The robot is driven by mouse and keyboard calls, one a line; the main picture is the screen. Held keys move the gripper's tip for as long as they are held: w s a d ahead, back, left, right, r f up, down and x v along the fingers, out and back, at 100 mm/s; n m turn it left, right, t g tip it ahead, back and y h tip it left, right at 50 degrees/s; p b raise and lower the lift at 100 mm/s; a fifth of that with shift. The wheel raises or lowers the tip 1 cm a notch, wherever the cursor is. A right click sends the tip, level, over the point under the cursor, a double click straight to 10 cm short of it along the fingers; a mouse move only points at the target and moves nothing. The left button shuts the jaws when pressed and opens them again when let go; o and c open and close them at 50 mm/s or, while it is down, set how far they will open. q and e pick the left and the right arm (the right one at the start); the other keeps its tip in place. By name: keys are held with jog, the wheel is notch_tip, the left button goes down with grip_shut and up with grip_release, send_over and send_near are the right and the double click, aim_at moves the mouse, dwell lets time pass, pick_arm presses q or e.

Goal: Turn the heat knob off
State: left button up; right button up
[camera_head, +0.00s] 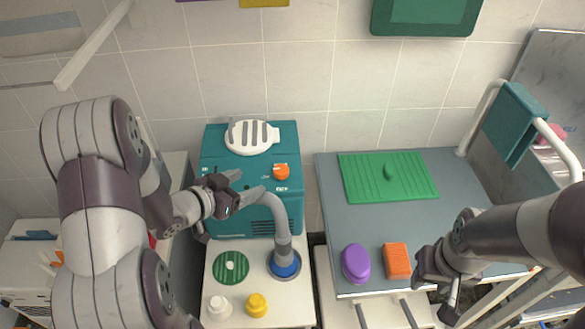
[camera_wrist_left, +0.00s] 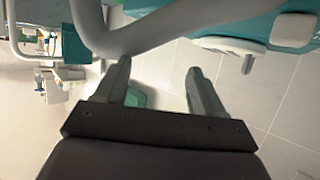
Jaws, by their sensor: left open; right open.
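The orange heat knob (camera_head: 281,171) is on the upper right of the teal machine's front (camera_head: 256,140), with small white markings beside it. Its setting is too small to tell. My left gripper (camera_head: 252,181) is open in front of the machine, a little left of the knob and apart from it. In the left wrist view my left gripper (camera_wrist_left: 158,65) has empty space between its fingers. Part of the teal machine (camera_wrist_left: 304,33) shows at the upper right there; I cannot make out the orange knob. My right gripper (camera_head: 438,296) is open and empty at the table's front edge.
A green disc, white and yellow bottles sit below. A grey table (camera_head: 360,225) holds a green mat, purple brush and orange sponge.

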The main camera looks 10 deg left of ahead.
aim_at(279, 170)
pick_arm(q)
jog(key=x, duration=1.2)
jog(key=shift+w, duration=0.15)
jog(key=c, duration=1.1)
